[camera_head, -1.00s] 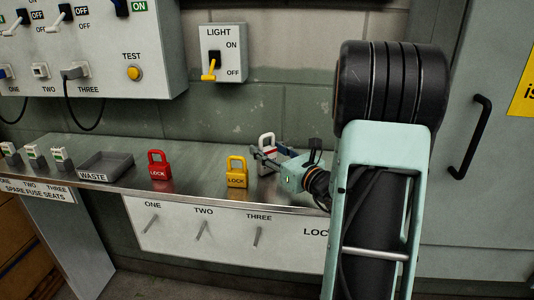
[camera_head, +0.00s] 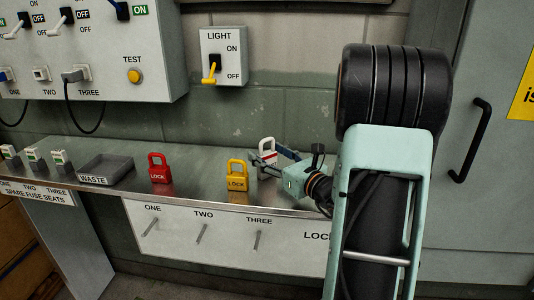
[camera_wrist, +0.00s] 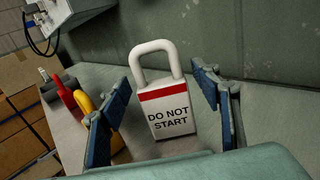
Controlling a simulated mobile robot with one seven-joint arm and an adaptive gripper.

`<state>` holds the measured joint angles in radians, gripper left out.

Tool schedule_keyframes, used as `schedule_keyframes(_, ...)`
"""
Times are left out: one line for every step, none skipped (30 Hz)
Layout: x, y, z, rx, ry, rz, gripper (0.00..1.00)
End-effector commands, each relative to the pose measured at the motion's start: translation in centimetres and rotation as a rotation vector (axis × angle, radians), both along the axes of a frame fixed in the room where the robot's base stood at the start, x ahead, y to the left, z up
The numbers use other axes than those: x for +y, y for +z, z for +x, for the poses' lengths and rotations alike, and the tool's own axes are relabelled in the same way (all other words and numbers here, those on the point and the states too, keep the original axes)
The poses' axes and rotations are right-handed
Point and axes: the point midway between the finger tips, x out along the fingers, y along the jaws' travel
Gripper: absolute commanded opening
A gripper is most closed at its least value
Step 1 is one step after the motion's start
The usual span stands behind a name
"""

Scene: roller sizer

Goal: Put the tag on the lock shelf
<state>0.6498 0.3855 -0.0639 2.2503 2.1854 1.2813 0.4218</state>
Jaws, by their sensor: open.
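The tag is a white padlock-shaped piece (camera_wrist: 168,100) with a red band and the words DO NOT START. It stands upright on the metal shelf (camera_head: 205,190), and in the head view it shows as a white lock (camera_head: 266,155) partly behind my gripper. My gripper (camera_head: 272,160) is open. In the wrist view its two blue-padded fingers (camera_wrist: 165,105) stand on either side of the tag, with a gap visible on each side. The shelf front carries a white panel with pegs marked ONE, TWO, THREE and a label starting LOC, partly hidden by my arm.
A yellow lock (camera_head: 237,178) and a red lock (camera_head: 160,170) stand left of the tag. A grey WASTE tray (camera_head: 105,168) and several spare fuses sit farther left. The wall with the LIGHT switch box (camera_head: 223,55) rises behind the shelf.

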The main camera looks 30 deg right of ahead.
Motion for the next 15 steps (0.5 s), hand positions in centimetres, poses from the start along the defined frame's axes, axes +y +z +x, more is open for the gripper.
schedule_keyframes(-0.4,0.0,-1.0,0.002,-0.006,0.001,0.58)
schedule_keyframes(-0.5,0.0,-1.6,0.001,-0.006,0.001,0.58)
schedule_keyframes(-0.7,0.0,-2.5,0.001,-0.007,0.002,0.58)
schedule_keyframes(-0.8,0.1,-3.2,0.001,-0.007,0.001,0.58)
schedule_keyframes(-1.0,0.0,-3.9,0.001,-0.007,0.001,0.58)
schedule_keyframes(-1.1,0.0,-4.8,0.001,-0.006,0.001,0.58)
schedule_keyframes(-1.2,0.0,-5.4,0.001,-0.007,0.002,0.58)
schedule_keyframes(-1.4,0.0,-6.1,0.001,-0.007,0.001,0.58)
schedule_keyframes(-1.5,0.0,-6.9,0.000,-0.006,0.001,0.58)
schedule_keyframes(-1.6,0.0,-7.5,0.001,-0.006,0.000,0.58)
schedule_keyframes(-1.7,0.1,-8.0,0.001,-0.007,0.000,0.58)
schedule_keyframes(-1.8,0.1,-8.7,0.000,-0.005,0.000,0.58)
schedule_keyframes(-1.9,0.0,-9.1,0.001,-0.005,0.000,0.58)
schedule_keyframes(-2.0,0.0,-9.5,0.001,-0.005,0.000,0.58)
schedule_keyframes(-2.1,0.0,-9.9,0.000,-0.004,0.000,0.58)
